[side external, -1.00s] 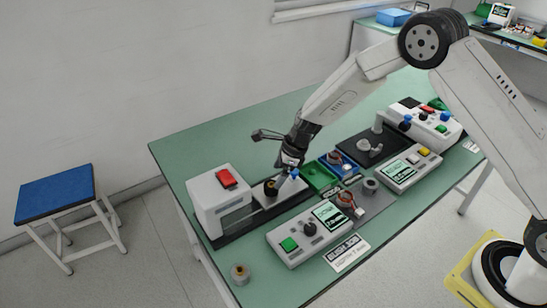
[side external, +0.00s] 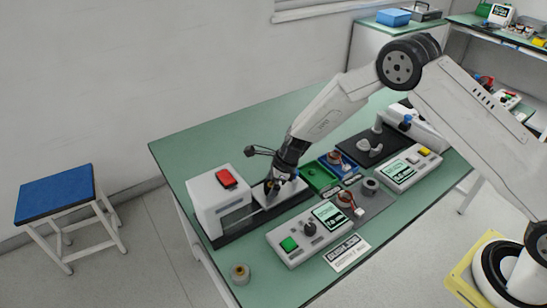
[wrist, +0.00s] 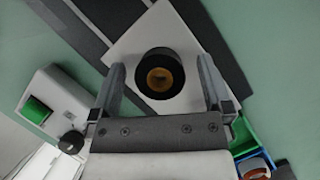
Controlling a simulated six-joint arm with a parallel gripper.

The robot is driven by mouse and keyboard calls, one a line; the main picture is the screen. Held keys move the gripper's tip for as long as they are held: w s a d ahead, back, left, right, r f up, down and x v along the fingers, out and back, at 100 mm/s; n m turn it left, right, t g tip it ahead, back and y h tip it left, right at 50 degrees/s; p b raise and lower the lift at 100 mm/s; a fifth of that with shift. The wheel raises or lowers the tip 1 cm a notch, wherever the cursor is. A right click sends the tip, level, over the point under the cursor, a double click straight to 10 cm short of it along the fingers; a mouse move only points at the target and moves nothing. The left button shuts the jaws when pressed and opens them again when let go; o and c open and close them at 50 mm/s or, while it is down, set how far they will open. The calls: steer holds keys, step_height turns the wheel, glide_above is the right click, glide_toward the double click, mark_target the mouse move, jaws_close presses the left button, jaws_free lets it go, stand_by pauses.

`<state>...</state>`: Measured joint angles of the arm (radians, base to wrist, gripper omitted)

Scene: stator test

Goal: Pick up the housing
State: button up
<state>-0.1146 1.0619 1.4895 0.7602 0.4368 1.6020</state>
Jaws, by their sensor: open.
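A dark round housing (wrist: 161,77) with a brass-coloured centre sits on a white plate (wrist: 188,38) in the wrist view. My gripper (wrist: 161,66) is open, with one finger on each side of the housing; both fingers look apart from it. In the side external view my gripper (side external: 272,193) points down over the white plate beside the white box machine, and hides most of the housing there. I cannot tell the exact height of the fingertips above the plate.
The white machine with a red switch (side external: 226,179) stands close left of my gripper. A control box with a green button (side external: 289,244) is in front. Green (side external: 317,177) and blue (side external: 338,163) bins are to the right. A small brass-topped part (side external: 240,272) stands near the table's front edge.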

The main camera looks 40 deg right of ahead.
stand_by(0.4)
steer(key=c, duration=1.3)
steer(key=shift+r, duration=0.1)
steer(key=shift+c, duration=0.2)
steer(key=shift+r, duration=0.65)
steer(key=s+d+r, duration=0.2)
steer(key=s+r, duration=0.9)
steer(key=s, duration=0.2)
steer(key=shift+s+d+r, duration=0.2)
steer(key=shift+s+r, duration=0.05)
steer(key=shift+s, duration=0.15)
steer(key=shift+w, duration=0.15)
